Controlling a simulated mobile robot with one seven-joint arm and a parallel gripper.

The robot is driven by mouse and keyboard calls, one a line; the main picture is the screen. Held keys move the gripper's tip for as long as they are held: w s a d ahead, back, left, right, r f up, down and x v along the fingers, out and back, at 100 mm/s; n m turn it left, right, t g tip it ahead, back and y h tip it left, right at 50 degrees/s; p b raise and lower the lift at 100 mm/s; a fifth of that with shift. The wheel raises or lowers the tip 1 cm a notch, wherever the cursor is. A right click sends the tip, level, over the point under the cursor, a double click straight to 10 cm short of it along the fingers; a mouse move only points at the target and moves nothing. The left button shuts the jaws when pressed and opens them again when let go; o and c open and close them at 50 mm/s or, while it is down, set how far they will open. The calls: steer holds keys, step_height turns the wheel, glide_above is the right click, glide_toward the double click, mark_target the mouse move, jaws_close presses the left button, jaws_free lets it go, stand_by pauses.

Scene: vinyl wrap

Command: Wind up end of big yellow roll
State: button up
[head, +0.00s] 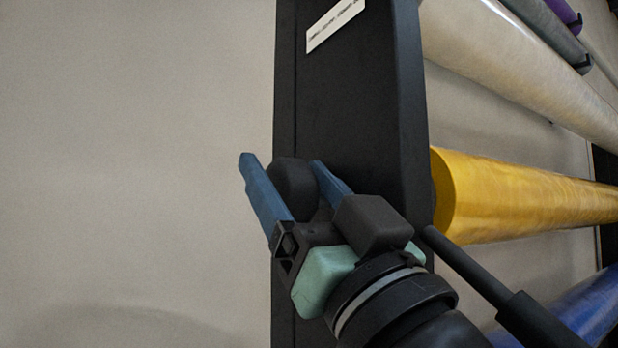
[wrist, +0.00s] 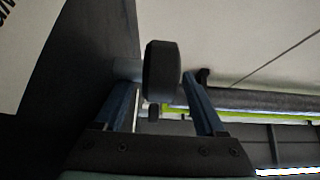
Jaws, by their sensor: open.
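The big yellow roll (head: 530,195) lies across the rack on the right of the head view, its left end against the black upright (head: 350,110). A dark rounded knob (head: 293,188) sticks out on the outer side of that upright, at about the roll's height. My gripper (head: 281,163) is open, with one blue finger on each side of the knob. In the wrist view the knob (wrist: 161,70) stands between and beyond the fingertips (wrist: 158,83), with a gap visible on both sides. I cannot make out the yellow roll in the wrist view.
A pale roll (head: 520,65) is above the yellow one and a blue roll (head: 590,310) is below it. Grey (head: 545,28) and purple (head: 565,14) rolls are at the top right. The plain wall (head: 130,150) left of the upright is clear.

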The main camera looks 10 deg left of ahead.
steer(key=b+v, duration=0.7)
steer(key=v, duration=0.5)
steer(key=shift+s+d+f, duration=0.1)
steer(key=shift+s+d, duration=0.05)
steer(key=shift+d, duration=0.05)
